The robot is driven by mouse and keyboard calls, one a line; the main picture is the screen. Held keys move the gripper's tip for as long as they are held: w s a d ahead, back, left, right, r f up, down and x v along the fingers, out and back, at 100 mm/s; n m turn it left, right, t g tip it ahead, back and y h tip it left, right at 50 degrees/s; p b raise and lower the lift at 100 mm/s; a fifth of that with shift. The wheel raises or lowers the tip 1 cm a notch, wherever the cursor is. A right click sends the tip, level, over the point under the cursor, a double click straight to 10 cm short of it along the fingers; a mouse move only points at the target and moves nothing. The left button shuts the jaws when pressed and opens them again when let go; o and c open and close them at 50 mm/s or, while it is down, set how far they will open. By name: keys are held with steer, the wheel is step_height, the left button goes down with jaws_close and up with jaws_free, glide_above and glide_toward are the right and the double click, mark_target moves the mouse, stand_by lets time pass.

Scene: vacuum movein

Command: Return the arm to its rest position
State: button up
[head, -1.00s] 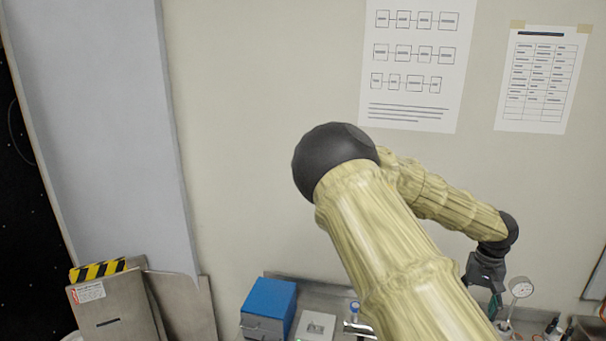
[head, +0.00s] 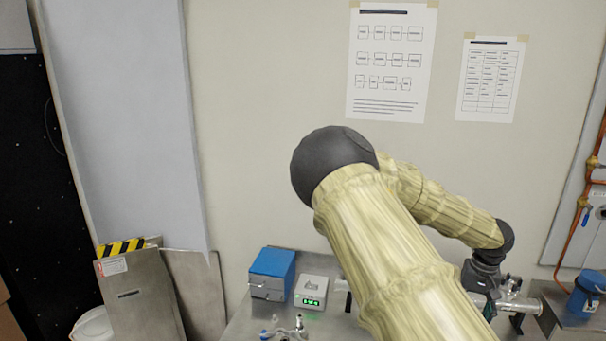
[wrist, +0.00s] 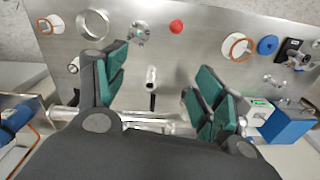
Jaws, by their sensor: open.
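My arm crosses the middle of the head view, bent at a dark elbow joint, with its wrist end low at the right. My gripper (wrist: 158,90) shows in the wrist view with its green-padded fingers spread apart. It is open, with nothing held between the pads. A small metal fitting (wrist: 151,75) stands on the steel bench beyond the gap between the fingers. In the head view the fingertips are hidden or too small to make out.
The steel bench (wrist: 205,50) carries a red cap (wrist: 176,26), a blue disc (wrist: 267,45) and flanges. A blue box (head: 272,274) and a white device with a green display (head: 311,291) stand left of my arm. A metal pipe (head: 520,305) lies near my wrist. Wall posters hang behind.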

steer(key=s+a+f+n+t+y, duration=0.1)
steer(key=s+a+f, duration=0.25)
steer(key=f, duration=0.45)
steer(key=s+a+f+n+t+y, duration=0.1)
steer(key=s+a+f, duration=0.25)
steer(key=f, duration=0.45)
steer(key=s+a+f+t+y, duration=0.1)
steer(key=s+a+f, duration=0.2)
steer(key=s+f, duration=0.35)
steer(key=s+a+f+n+g+h, duration=0.1)
steer(key=s+a+f, duration=0.2)
steer(key=s, duration=0.6)
steer(key=s+a+f+n+g+h, duration=0.1)
steer(key=s+a+f, duration=0.25)
steer(key=s, duration=0.55)
steer(key=s+a+f+n+g+h, duration=0.1)
steer(key=s+a+f, duration=0.15)
steer(key=s, duration=0.65)
step_height(320, 180, down, 15)
steer(key=b, duration=1.5)
steer(key=shift+w+a, duration=0.25)
steer(key=shift+a, duration=0.1)
